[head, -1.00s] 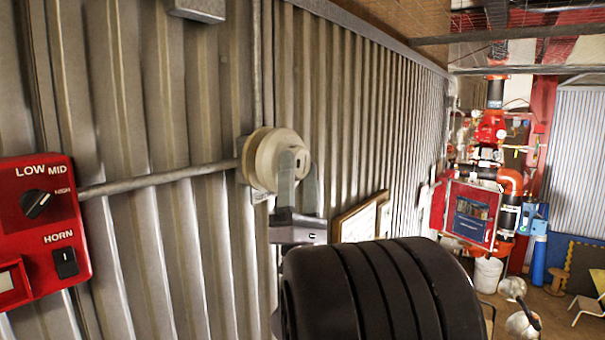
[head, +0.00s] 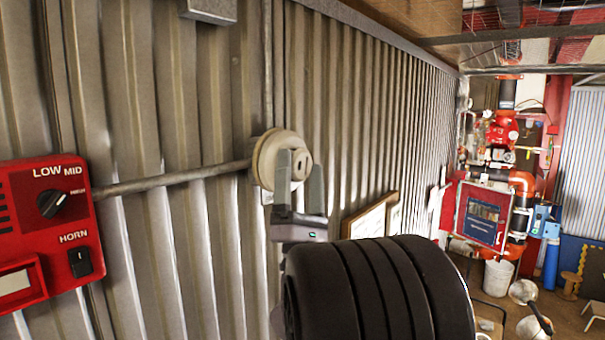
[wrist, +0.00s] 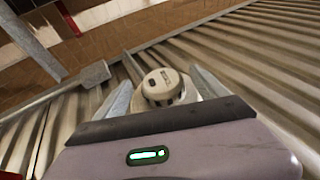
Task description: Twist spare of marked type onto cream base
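A round pale detector head (head: 300,164) sits against the cream base (head: 265,158) on the corrugated wall; I cannot tell from here whether it is fully locked. In the wrist view the detector (wrist: 160,82) shows its round face with a small dark marking, and a wider pale rim lies behind it. My gripper (head: 300,158) is at the detector, its two grey fingers spread on either side. The wrist view shows the fingers (wrist: 162,76) apart, with gaps beside the detector. The fingers hide part of the detector and base in the head view.
A conduit (head: 175,180) runs along the wall to the base. A red panel (head: 45,230) with a LOW/MID/HIGH knob and HORN switch is at left. A framed board (head: 370,220) hangs right of my gripper. Red riser pipework (head: 500,130) stands far right.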

